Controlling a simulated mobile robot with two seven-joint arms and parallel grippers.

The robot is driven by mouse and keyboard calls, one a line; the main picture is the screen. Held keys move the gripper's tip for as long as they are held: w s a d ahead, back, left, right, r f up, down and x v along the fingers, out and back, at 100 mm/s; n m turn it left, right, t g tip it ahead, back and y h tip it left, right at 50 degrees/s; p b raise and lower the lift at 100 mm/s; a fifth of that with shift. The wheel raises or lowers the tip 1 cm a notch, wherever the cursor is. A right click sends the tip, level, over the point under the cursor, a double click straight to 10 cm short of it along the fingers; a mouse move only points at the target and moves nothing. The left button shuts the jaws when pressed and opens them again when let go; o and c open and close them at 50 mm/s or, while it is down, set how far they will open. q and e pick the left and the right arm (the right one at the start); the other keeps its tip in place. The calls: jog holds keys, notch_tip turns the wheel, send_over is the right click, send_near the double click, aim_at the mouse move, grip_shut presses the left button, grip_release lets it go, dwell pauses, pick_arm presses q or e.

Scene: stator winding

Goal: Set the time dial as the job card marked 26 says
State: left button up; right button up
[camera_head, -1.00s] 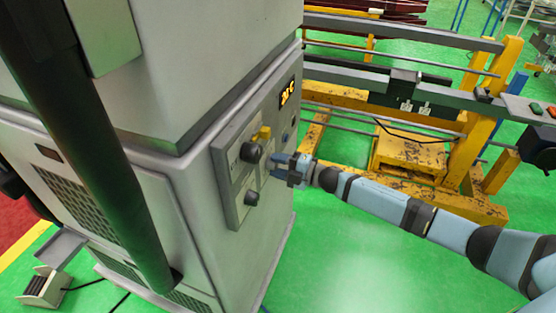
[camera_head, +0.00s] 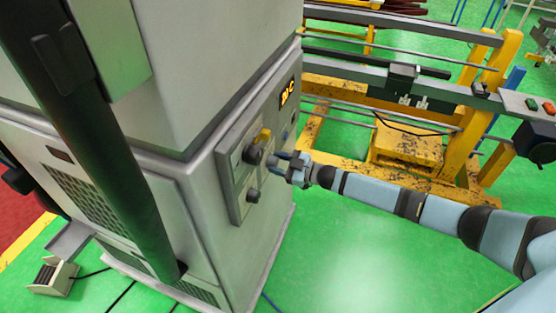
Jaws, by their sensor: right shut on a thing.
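My right gripper (camera_head: 272,163) is at the right side of the upper knob, shut on a knob there; the fingers partly hide the contact. No job card marked 26 can be made out. My left gripper is out of view.
A yellow-framed machine with grey rails (camera_head: 400,85) stands behind and to the right, with a yellow step block (camera_head: 408,147) below. A pedal unit (camera_head: 52,277) with cables lies at lower left. The green floor (camera_head: 350,250) in front is clear.

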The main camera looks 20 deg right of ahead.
jog(key=m+p, duration=0.1)
jog(key=m, duration=0.2)
jog(key=shift+m, duration=1.4)
jog(key=o, duration=0.9)
jog(key=shift+d, duration=0.1)
jog(key=b+v, duration=0.2)
jog(key=v, duration=1.1)
jog(key=shift+s+d, duration=0.25)
jog(key=shift+s, duration=0.05)
